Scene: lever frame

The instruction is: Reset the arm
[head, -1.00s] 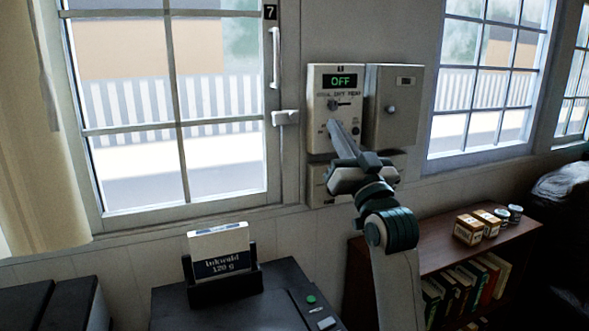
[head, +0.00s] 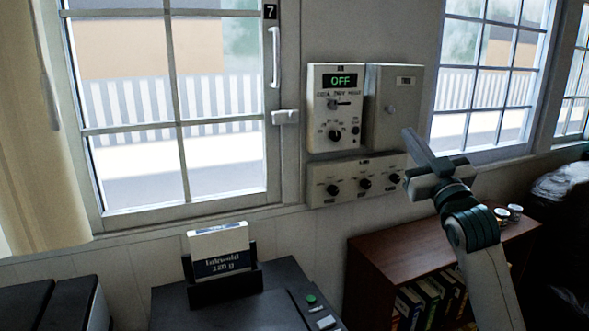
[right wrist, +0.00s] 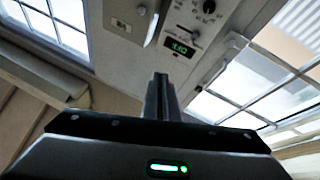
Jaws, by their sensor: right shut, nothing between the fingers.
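My right gripper (head: 409,135) is raised in front of the wall, right of the wall panel and in front of the lower right edge of the grey box. Its fingers are shut and empty, pointing up and left. In the right wrist view the closed fingers (right wrist: 161,80) stand upright at the middle, apart from the panel behind. The wall panel (head: 317,112) has a green display reading OFF, a lever-like switch (head: 341,102) below it, and a round knob (head: 335,134). In the right wrist view the panel's green display (right wrist: 180,48) shows rotated. My left gripper is not in view.
A grey box (head: 397,90) is mounted beside the panel, with a strip of knobs (head: 349,183) below. A low brown bookshelf (head: 390,244) with small cans (head: 515,212) stands at the right. A dark machine (head: 275,287) carries a card holder (head: 225,285). Windows flank the panel.

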